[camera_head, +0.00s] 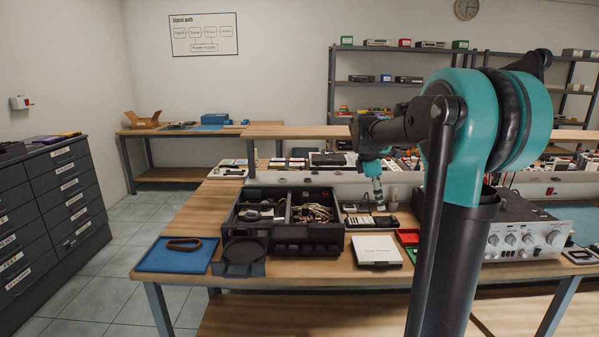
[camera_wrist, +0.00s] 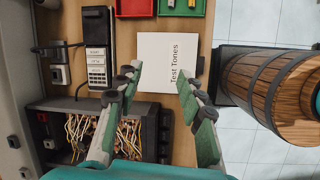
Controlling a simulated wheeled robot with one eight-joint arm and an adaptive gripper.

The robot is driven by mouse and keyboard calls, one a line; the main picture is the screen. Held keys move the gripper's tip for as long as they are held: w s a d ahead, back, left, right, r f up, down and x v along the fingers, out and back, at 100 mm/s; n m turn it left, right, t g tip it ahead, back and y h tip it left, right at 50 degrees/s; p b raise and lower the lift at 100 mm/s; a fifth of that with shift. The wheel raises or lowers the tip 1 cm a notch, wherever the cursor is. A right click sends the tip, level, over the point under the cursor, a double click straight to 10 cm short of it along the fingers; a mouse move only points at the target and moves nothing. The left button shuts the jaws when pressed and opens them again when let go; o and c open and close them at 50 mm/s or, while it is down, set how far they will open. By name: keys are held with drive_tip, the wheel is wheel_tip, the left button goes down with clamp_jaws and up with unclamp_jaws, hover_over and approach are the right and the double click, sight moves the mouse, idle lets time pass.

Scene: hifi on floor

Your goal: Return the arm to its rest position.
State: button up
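My arm reaches out over the workbench (camera_head: 300,268) in the head view, bent at a large teal joint. My gripper (camera_head: 376,190) hangs above the bench, pointing down. In the wrist view my gripper (camera_wrist: 158,80) has its two grey-green fingers spread apart. Between them I see only a flat white box marked "Test Tones" (camera_wrist: 165,60), which lies below on the bench. The box also shows in the head view (camera_head: 376,250). I see nothing held in the fingers.
A dark divided bin with cables (camera_head: 285,235) stands left of the white box. A blue mat (camera_head: 160,262) lies at the bench's left end. A silver amplifier (camera_head: 525,240) stands right of my arm. Red (camera_wrist: 133,8) and green (camera_wrist: 182,8) trays lie near the box.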

drive_tip(key=s+a+f+m+t+y, duration=0.1)
drive_tip(key=s+a+f+m, duration=0.2)
drive_tip(key=s+f+m, duration=0.4)
drive_tip(key=s+a+f+m+t+y, duration=0.2)
drive_tip(key=s+f+m, duration=0.6)
drive_tip(key=s+f, duration=0.6)
drive_tip(key=s+a, duration=0.1)
drive_tip(key=s, duration=0.5)
drive_tip(key=shift+a+f+m+y, duration=0.25)
drive_tip(key=shift+f+m+y, duration=0.05)
drive_tip(key=shift+f, duration=0.1)
